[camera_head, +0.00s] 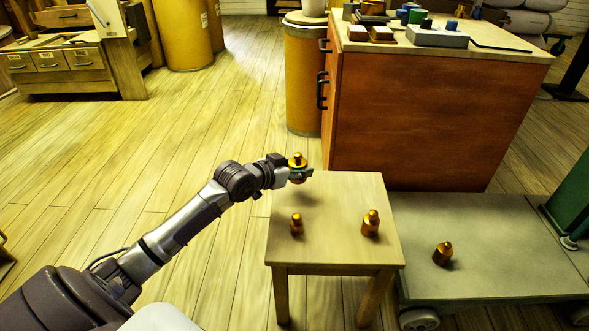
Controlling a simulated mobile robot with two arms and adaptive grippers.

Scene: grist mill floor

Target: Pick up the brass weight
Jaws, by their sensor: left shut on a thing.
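My left gripper (299,172) is shut on a brass weight (297,160), whose knob and upper body show above the fingers. It holds the weight above the back left part of a small wooden stool (333,249), with a shadow on the top below. A smaller brass weight (296,225) stands upright at the left of the stool top. A larger brass weight (371,223) stands upright at its right. Another brass weight (442,254) stands on the low grey cart (500,215) to the right. My right gripper is not in view.
A reddish wooden cabinet (415,120) with several items on top stands behind the stool. A yellow drum (303,85) stands beside it. A green object (572,195) is at the right edge. The plank floor at left is open.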

